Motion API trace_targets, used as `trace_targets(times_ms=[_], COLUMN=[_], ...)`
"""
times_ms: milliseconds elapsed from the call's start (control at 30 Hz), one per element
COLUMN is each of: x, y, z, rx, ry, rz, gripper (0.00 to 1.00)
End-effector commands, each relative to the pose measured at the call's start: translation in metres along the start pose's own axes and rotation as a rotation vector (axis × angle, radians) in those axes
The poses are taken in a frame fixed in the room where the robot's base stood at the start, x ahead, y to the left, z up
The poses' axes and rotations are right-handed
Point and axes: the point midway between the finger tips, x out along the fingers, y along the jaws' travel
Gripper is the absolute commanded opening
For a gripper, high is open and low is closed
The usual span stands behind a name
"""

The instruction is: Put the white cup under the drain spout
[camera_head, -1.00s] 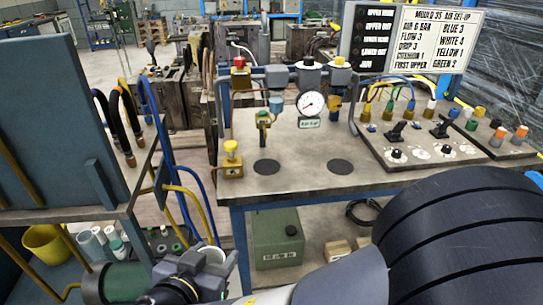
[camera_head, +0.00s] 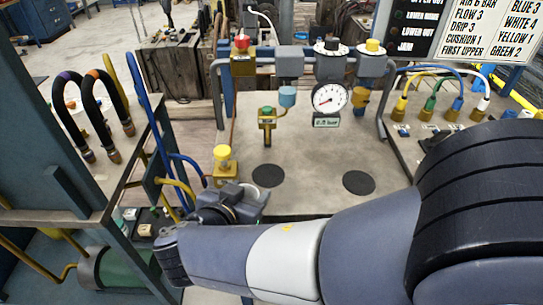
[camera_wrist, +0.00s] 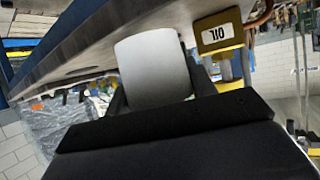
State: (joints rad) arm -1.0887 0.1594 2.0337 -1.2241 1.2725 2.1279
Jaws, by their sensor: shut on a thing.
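The white cup (camera_wrist: 152,70) shows in the wrist view, held between the dark fingers of my gripper (camera_wrist: 160,96). In the head view my gripper (camera_head: 238,200) is at the bench's front left edge, just below the brass block with a yellow knob (camera_head: 222,160). The cup is hidden or not distinguishable there. A brass fitting marked OIL (camera_wrist: 219,35) is close to the right of the cup in the wrist view. A brass valve with a green top (camera_head: 266,122) stands behind a dark disc (camera_head: 268,176). I cannot tell which fitting is the drain spout.
The bench top (camera_head: 312,170) has free room around a second dark disc (camera_head: 358,183). A pressure gauge (camera_head: 329,98) stands behind it. Black hoses (camera_head: 90,110) and blue pipes (camera_head: 150,95) rise at the left. A hose panel (camera_head: 430,120) is at the right.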

Motion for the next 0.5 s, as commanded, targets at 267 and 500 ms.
trace_targets(times_ms=[267,500], x=[0.049,0.076], y=[0.001,0.001], z=[-0.025,-0.037], rx=[0.002,0.000], ry=[0.001,0.001], rz=[0.006,0.003], gripper=[0.30,0.30])
